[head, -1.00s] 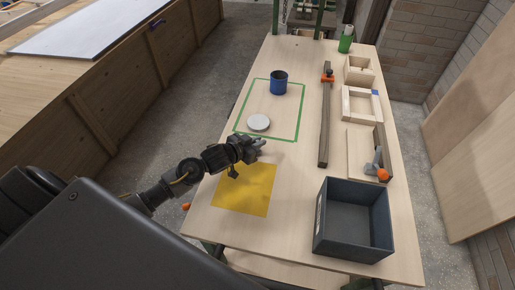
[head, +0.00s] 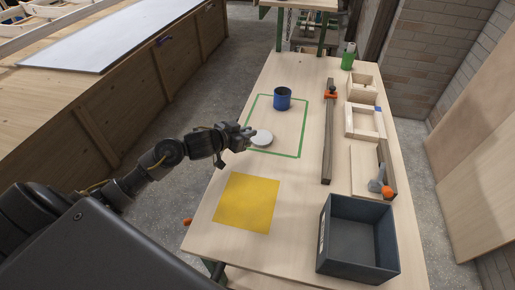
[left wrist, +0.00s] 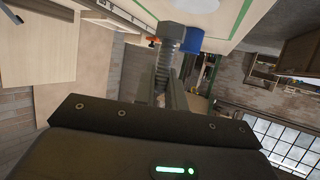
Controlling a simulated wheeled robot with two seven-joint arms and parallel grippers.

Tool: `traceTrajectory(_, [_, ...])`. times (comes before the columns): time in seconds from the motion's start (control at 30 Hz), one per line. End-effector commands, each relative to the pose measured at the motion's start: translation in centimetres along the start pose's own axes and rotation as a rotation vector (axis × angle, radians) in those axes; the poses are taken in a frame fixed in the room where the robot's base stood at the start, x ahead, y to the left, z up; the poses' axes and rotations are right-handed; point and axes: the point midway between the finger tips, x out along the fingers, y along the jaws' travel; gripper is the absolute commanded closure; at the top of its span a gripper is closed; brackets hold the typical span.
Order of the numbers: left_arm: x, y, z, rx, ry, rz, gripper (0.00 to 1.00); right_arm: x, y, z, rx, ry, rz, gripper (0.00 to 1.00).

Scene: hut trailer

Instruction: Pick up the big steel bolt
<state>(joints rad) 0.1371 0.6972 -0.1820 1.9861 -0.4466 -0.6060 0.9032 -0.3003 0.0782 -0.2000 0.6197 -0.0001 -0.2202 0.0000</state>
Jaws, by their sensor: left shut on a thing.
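In the head view this gripper is above the bench, at the left side of the green outline and just left of the white disc (head: 262,138). The bolt cannot be made out clearly in the head view. My right gripper is not in view.
The bench (head: 295,215) holds a yellow mat (head: 246,203), a blue cup (head: 282,98) inside the green outline (head: 300,135), and a dark open bin (head: 325,232). A long dark bar (head: 327,145), wooden frames (head: 364,120) and a clamp (head: 379,185) line the right side.

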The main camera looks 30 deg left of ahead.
Motion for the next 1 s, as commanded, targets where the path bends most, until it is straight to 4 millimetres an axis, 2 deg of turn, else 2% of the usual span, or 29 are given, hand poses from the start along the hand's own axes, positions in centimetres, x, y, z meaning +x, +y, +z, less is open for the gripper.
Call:
traceTrajectory(0.03, [-0.3, -1.4, -0.2, 0.005, -0.001, -0.005, 1.00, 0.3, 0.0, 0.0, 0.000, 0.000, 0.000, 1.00])
traceTrajectory(0.2, [-1.4, -4.8, -1.4, 0.002, -0.001, -0.003, 1.00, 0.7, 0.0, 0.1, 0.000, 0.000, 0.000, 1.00])
traceTrajectory(0.4, [-2.2, -7.4, -2.3, 0.001, -0.001, -0.001, 1.00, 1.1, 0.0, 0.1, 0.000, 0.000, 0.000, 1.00])
traceTrajectory(0.6, [-2.6, -8.5, -2.8, -0.001, 0.000, 0.000, 1.00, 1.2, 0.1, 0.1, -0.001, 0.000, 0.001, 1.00])
traceTrajectory(1.0, [-2.6, -8.6, -2.9, -0.001, 0.000, 0.001, 1.00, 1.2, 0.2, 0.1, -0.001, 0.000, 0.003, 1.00])
